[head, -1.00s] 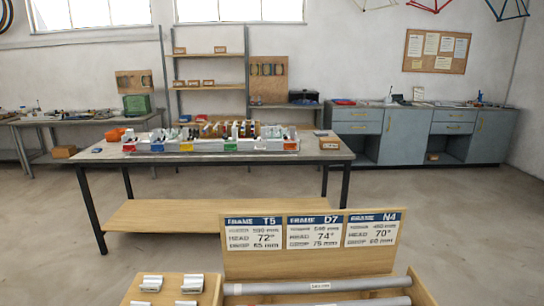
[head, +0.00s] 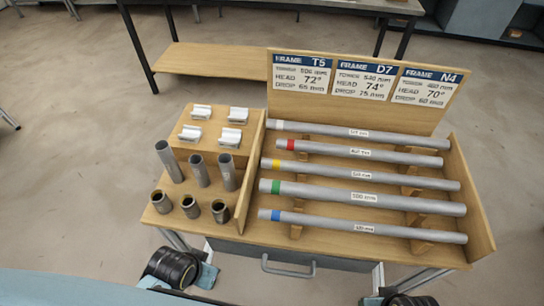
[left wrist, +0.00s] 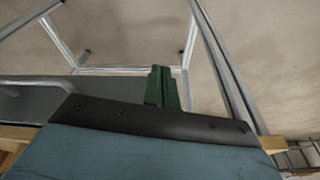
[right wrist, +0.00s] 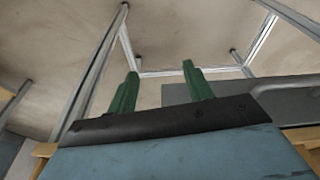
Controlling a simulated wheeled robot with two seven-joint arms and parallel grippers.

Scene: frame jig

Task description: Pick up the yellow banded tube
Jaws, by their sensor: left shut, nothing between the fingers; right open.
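The yellow banded tube (head: 360,174) is the middle one of several long grey tubes lying across a wooden rack in the head view. Its yellow band is near its left end and it has a white label at mid-length. My left gripper (left wrist: 163,88) shows in the left wrist view, its green fingers shut together with nothing between them. My right gripper (right wrist: 159,82) is open and empty in the right wrist view, its green fingers apart. Both grippers are below the bench, away from the tube. The fingers are not visible in the head view.
A red banded tube (head: 380,154) lies behind and a green banded tube (head: 400,203) in front, with narrow gaps. A blue banded tube (head: 400,230) is nearest. Short upright tubes (head: 199,171) stand left, beyond a wooden divider. A sign board (head: 350,115) rises behind.

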